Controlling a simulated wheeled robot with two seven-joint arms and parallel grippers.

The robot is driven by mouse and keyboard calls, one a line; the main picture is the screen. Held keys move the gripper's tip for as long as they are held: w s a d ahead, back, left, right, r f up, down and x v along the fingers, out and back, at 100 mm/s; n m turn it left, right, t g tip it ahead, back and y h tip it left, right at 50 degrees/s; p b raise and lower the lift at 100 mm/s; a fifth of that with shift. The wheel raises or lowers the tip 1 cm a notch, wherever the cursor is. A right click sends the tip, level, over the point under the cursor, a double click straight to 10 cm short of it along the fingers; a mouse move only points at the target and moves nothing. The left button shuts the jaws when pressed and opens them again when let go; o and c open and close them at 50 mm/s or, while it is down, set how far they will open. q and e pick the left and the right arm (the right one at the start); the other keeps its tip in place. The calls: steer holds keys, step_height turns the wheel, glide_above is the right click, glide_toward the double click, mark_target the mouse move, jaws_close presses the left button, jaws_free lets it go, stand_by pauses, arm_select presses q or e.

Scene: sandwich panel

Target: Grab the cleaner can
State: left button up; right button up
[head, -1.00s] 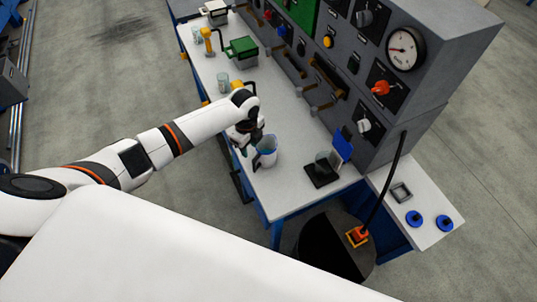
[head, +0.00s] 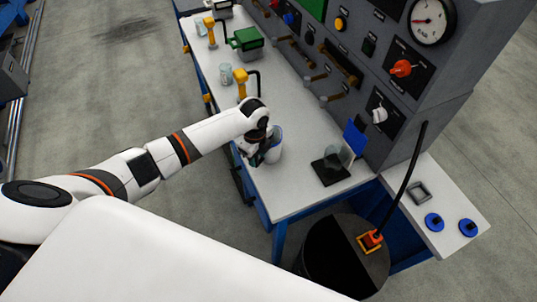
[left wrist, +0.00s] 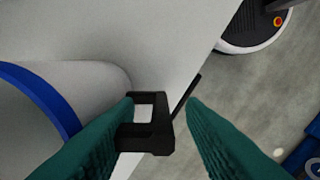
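The cleaner can, a white round vessel with a blue rim (head: 275,146), stands near the front edge of the white bench. In the left wrist view its white side and blue rim (left wrist: 40,98) fill the left. My left gripper (head: 257,155) is beside the can, on its left in the head view. Its two green fingers (left wrist: 162,105) are apart. A black squarish loop (left wrist: 160,138), apparently the can's handle, shows between them, close to the left finger. I cannot tell whether they touch. My right gripper is not in view.
The white bench (head: 290,190) carries a black stand with a glass (head: 332,165), a yellow-topped device (head: 240,82), a glass jar (head: 226,73) and a green box (head: 245,39). A grey control panel (head: 395,95) rises behind. A black drum (head: 335,255) stands on the floor.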

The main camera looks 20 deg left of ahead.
arm_select(q)
steer(key=shift+f, duration=0.3)
steer(key=shift+c, duration=0.4)
jaws_close()
steer(key=shift+r, duration=0.15)
